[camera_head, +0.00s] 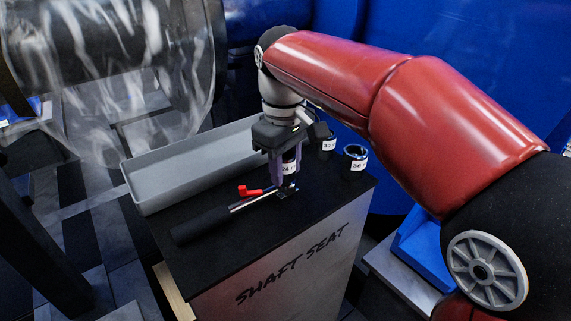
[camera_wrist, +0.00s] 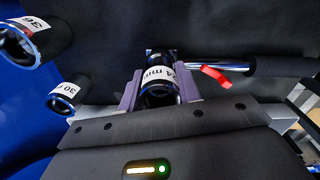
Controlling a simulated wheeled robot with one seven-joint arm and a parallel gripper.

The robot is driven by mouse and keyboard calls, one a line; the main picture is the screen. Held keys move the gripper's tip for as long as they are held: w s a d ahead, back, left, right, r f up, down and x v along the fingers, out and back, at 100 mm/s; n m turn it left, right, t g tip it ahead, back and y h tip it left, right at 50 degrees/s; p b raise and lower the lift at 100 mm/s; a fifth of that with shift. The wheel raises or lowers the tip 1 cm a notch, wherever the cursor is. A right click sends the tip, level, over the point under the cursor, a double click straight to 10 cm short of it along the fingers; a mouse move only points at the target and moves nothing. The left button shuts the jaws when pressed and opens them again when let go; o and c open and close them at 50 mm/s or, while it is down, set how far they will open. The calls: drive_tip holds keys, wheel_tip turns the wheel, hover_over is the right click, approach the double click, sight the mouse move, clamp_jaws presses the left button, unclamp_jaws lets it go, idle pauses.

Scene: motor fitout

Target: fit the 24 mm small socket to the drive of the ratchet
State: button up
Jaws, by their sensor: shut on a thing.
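My gripper (camera_head: 287,173) is shut on a dark socket labelled 24 mm (camera_wrist: 160,85), which stands upright between the two purple fingers. The ratchet (camera_head: 232,208) lies on the black top of the cabinet, with its black handle to the lower left and a red piece on its shaft. In the head view the socket (camera_head: 289,168) is at the ratchet's head end. The wrist view shows the ratchet's bright shaft (camera_wrist: 235,66) running right from behind the socket. The gripper and socket cover most of the ratchet head, and I cannot tell whether the socket is seated on the drive.
Two other sockets stand right of the gripper in the head view: the 30 socket (camera_head: 327,146) and the 36 socket (camera_head: 355,160). A grey tray (camera_head: 150,204) lies along the back left. The black top (camera_head: 222,250) is clear at the front, above the "SHAFT SEAT" panel.

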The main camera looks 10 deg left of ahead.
drive_tip(key=o, duration=1.1)
drive_tip(key=shift+o, duration=0.2)
drive_tip(key=shift+r, duration=0.1)
wheel_tip(320, 180, up, 8)
drive_tip(key=shift+a+f+p, duration=0.1)
drive_tip(key=shift+f+p, duration=0.05)
drive_tip(key=shift+p, duration=0.7)
